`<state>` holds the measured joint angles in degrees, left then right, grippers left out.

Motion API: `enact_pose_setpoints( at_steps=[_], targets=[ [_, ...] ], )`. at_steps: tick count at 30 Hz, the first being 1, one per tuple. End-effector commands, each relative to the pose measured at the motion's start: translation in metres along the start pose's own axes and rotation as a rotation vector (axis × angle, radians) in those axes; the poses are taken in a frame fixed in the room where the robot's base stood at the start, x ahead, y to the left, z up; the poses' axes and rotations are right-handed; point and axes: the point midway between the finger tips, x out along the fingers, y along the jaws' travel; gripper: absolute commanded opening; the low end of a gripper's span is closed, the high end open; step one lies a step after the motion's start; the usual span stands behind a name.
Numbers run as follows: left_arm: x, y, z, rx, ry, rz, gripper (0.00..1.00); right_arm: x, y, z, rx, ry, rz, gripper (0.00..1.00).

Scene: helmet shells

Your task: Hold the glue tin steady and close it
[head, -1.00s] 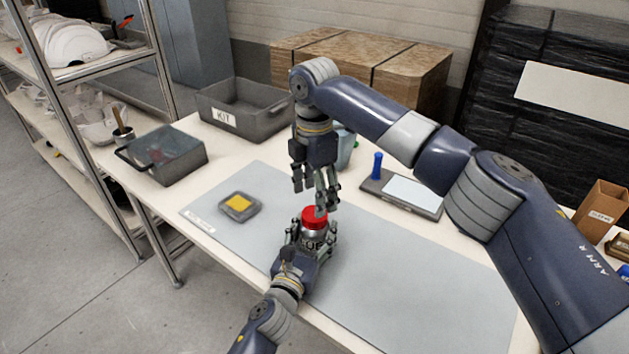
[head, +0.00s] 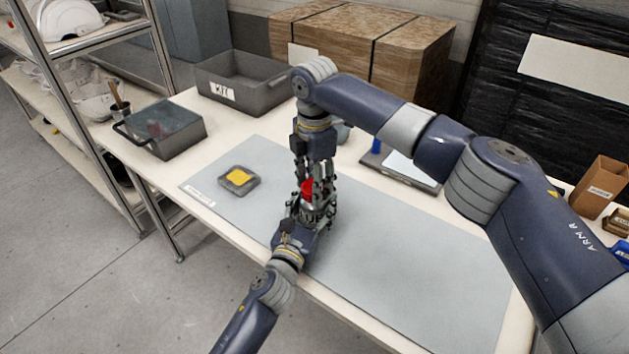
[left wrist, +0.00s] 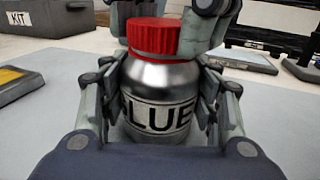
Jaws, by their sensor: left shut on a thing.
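The glue tin (left wrist: 160,80) is a silver metal tin with a white label, of which "LUE" shows in the left wrist view. Its red ribbed cap (left wrist: 153,36) sits on top, and how tightly is not clear. My left gripper (head: 314,212) is shut on the tin's body, fingers on both sides, and holds it upright at the mat. My right gripper (head: 317,190) points down from above with its fingers around the red cap, which also shows in the head view (head: 307,187). Whether they press on the cap cannot be made out.
A grey mat (head: 420,270) covers much of the table, with clear room to the right. A small grey tray with a yellow pad (head: 238,179) lies left. The KIT bin (head: 240,90) and a lidded grey box (head: 165,135) stand behind. A flat board (head: 400,170) lies behind right.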

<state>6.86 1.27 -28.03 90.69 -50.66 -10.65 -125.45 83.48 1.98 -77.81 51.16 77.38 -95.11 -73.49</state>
Motion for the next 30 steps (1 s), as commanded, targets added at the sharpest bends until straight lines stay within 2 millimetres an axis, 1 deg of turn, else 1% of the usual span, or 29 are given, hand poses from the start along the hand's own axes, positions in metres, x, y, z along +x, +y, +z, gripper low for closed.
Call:
enact_pose_setpoints(
  at_steps=[5,8,17,30],
  targets=[
    [-0.0001,0.0,-0.0002,0.0,0.0,0.0,0.0,0.0005,-0.0002,-0.0005,0.031,0.001,-0.001,0.16],
    [-0.0001,0.0,-0.0002,0.0,0.0,0.0,0.0,0.001,-0.0003,-0.0011,0.145,0.003,-0.002,0.16],
    [-0.0001,0.0,-0.0002,0.0,0.0,0.0,0.0,0.0018,-0.0003,-0.0022,0.738,0.004,-0.003,0.16],
    [0.0,-0.0003,-0.0001,0.0,0.0,-0.001,0.0,0.0021,0.0003,-0.0029,1.651,0.004,-0.005,0.16]
  ],
)
